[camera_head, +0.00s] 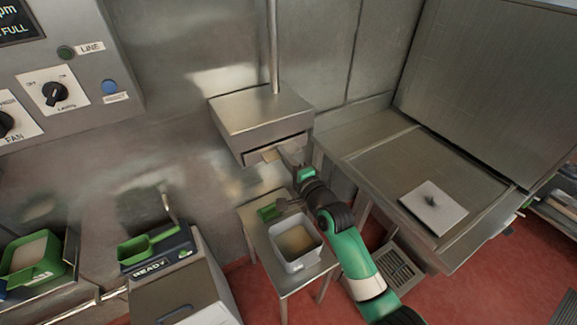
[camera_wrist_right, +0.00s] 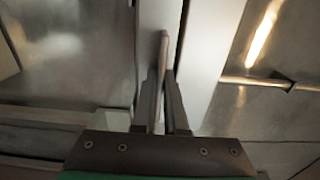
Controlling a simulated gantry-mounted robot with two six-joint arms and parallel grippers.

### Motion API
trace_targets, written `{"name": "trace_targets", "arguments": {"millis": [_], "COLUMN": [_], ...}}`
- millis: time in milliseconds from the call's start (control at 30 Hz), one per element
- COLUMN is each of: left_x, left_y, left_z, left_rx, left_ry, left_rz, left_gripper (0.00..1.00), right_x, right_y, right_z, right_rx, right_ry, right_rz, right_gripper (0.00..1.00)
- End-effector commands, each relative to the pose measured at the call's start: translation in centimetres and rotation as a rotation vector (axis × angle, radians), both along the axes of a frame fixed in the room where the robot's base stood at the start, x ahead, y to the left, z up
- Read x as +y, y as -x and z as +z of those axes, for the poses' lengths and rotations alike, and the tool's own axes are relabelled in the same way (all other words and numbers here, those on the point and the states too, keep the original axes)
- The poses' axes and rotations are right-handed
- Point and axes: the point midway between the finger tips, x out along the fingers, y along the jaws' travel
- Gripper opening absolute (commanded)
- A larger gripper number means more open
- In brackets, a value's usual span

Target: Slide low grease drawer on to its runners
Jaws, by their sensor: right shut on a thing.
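The low grease drawer (camera_head: 262,157) is a grey metal drawer at the underside of a steel box (camera_head: 262,115) on the wall. Its front shows below the box's lower edge, and how far it sits on its runners cannot be told; the runners are hidden. My right gripper (camera_head: 292,162) is at the drawer's right front. In the right wrist view my right gripper (camera_wrist_right: 163,110) is shut on a thin upright handle (camera_wrist_right: 164,48) in front of a pale metal panel. My left gripper is out of view.
A steel counter with a square lid (camera_head: 433,203) is at the right. A wall panel with knobs (camera_head: 55,93) is at the left.

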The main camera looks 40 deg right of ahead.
Motion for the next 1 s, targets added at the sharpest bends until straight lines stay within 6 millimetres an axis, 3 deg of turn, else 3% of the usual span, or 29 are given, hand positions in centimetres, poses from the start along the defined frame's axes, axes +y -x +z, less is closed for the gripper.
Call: {"name": "trace_targets", "arguments": {"millis": [1000], "left_x": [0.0], "left_y": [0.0], "left_z": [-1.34], "left_rx": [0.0], "left_ry": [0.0], "left_rz": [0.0], "left_gripper": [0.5], "right_x": [-0.12], "right_y": [-1.28], "right_z": [-0.23], "right_rx": [-0.005], "right_ry": [0.0], "right_rz": [0.0], "right_gripper": [0.0]}}
